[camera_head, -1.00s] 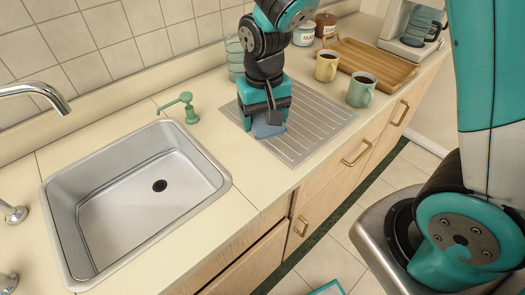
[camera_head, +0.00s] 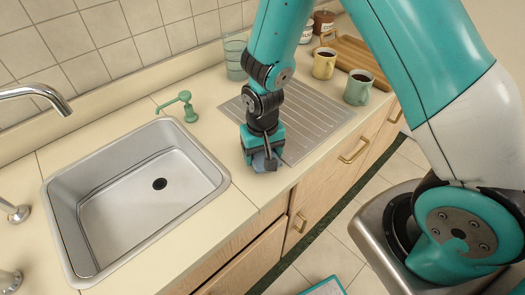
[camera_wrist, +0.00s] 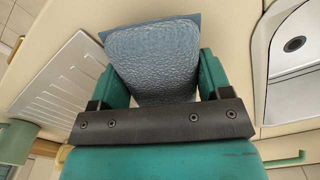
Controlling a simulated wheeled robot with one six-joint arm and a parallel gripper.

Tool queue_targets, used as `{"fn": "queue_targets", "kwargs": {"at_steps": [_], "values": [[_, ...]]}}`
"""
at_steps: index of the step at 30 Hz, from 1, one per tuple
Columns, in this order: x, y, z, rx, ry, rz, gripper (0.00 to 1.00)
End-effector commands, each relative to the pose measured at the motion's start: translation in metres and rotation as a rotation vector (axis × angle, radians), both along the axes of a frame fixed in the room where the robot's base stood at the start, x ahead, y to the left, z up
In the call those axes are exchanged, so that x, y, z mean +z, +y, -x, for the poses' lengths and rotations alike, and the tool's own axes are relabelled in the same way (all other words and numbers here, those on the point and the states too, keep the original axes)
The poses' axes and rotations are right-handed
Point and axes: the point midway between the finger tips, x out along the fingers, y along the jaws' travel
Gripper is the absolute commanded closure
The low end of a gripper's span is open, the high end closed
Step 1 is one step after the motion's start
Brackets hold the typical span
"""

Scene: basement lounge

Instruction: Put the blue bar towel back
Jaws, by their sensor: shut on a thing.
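The blue bar towel (camera_wrist: 155,55) fills the space between my gripper's fingers in the wrist view, a textured blue pad. Most of the towel is hidden by the fingers in the head view. I cannot tell whether it touches the counter.
The steel sink (camera_head: 130,205) lies left of my gripper, with a green soap dispenser (camera_head: 182,105) behind it. The drainboard (camera_head: 310,118) is to the right. A yellow mug (camera_head: 324,65), a green mug (camera_head: 358,88) and a wooden tray (camera_head: 362,62) stand farther right; a glass (camera_head: 235,58) is behind.

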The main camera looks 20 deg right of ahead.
Motion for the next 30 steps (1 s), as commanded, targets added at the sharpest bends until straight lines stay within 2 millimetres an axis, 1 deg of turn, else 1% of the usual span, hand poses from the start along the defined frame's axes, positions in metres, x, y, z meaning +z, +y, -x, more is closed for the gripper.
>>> {"fn": "queue_targets", "kwargs": {"at_steps": [8, 9, 11, 12, 18, 23, 26, 30], "values": [[-0.009, 0.000, 0.000, 0.000, 0.001, 0.000, 0.58], [-0.007, 0.000, 0.000, 0.000, 0.000, 0.000, 0.19], [-0.007, 0.000, 0.000, 0.000, 0.001, 0.001, 0.06], [-0.007, 0.000, 0.000, 0.000, 0.001, 0.001, 0.03], [-0.007, 0.000, 0.000, 0.000, 0.001, 0.000, 0.03], [0.005, 0.000, 0.000, 0.000, -0.002, -0.001, 0.03], [0.020, 0.000, -0.001, 0.000, -0.005, -0.002, 0.03], [0.051, 0.000, -0.001, 0.000, -0.007, -0.002, 0.03]]}}
